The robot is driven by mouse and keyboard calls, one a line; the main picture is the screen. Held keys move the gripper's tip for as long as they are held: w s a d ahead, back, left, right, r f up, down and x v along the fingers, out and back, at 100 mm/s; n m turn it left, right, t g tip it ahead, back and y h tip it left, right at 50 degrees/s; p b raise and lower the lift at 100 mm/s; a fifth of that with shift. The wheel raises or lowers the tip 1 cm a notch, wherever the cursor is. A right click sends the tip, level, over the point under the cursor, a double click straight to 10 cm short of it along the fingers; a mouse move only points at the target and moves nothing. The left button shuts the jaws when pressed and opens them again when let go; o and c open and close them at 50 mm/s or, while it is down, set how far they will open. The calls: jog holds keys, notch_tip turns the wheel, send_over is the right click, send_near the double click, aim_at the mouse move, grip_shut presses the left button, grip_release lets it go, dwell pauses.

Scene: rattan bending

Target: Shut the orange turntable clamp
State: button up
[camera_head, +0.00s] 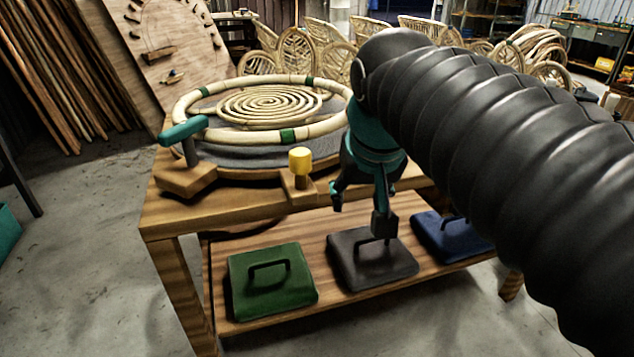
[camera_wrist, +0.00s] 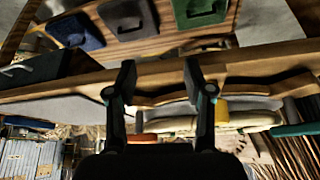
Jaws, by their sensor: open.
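My gripper (camera_head: 360,212) is open and empty, pointing down at the front edge of the workbench. In the wrist view its two fingers stand apart (camera_wrist: 160,78). The round grey turntable (camera_head: 240,155) lies on the bench under a rattan ring (camera_head: 220,134). A small orange-red bar (camera_wrist: 142,138) shows between the fingers in the wrist view, beyond the bench edge; it may be the orange clamp. In the head view no orange clamp shows; my arm may hide it. A yellow-topped post (camera_head: 300,160) and a teal-handled clamp (camera_head: 184,131) stand left of my gripper.
On the bench's lower shelf lie green (camera_head: 272,285), dark grey (camera_head: 365,270) and blue (camera_head: 440,238) pads with handles. The bench's front edge (camera_head: 190,220) runs close beneath my gripper. Rattan chairs (camera_head: 297,50) stand behind.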

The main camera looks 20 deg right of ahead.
jog(key=shift+s+a+f, duration=0.25)
jog(key=shift+s+f, duration=0.65)
jog(key=shift+f, duration=0.05)
